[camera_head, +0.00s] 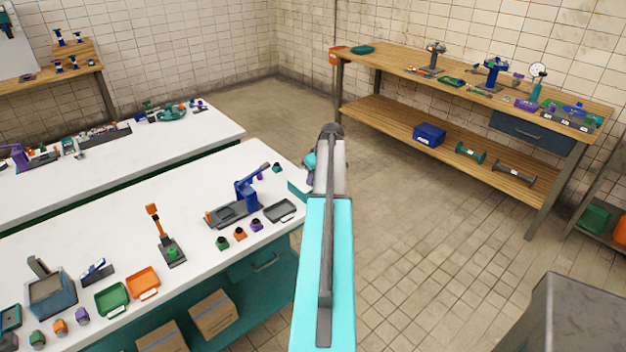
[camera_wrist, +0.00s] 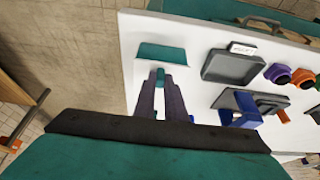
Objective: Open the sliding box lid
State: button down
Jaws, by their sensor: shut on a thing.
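A teal panel (camera_wrist: 161,52) with straight edges lies at the end of the white table in the wrist view; I take it to be the sliding box lid. A small teal knob (camera_wrist: 160,73) sits just below it, between the tips of my gripper (camera_wrist: 159,82). The dark purple fingers are shut on this knob. Whether the knob joins the panel is hard to see. In the head view, the teal box (camera_head: 299,191) shows at the table's right end, partly behind my arm. My gripper (camera_head: 310,179) is just above it there, small and partly hidden.
A grey tray (camera_head: 280,210), a blue clamp-like device (camera_head: 248,188) and small orange and purple parts stand left of my gripper on the white table (camera_head: 200,240). The tiled floor to the right is clear up to a wooden workbench (camera_head: 400,66).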

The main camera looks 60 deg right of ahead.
aim_at(297, 175)
jog(key=w+d+b, duration=0.1)
jog(key=w, duration=0.2)
jog(key=w+d, duration=0.1)
jog(key=w, duration=0.2)
jog(key=w+d+b, duration=0.1)
jog(key=w, duration=0.2)
jog(key=shift+w+d+b, duration=0.1)
jog(key=shift+w+b, duration=0.05)
jog(key=shift+b, duration=0.2)
jog(key=c, duration=1.8)
grip_release()
jog(key=shift+r, duration=0.1)
jog(key=b+v, duration=0.3)
jog(key=v, duration=1)
jog(key=shift+r, duration=0.3)
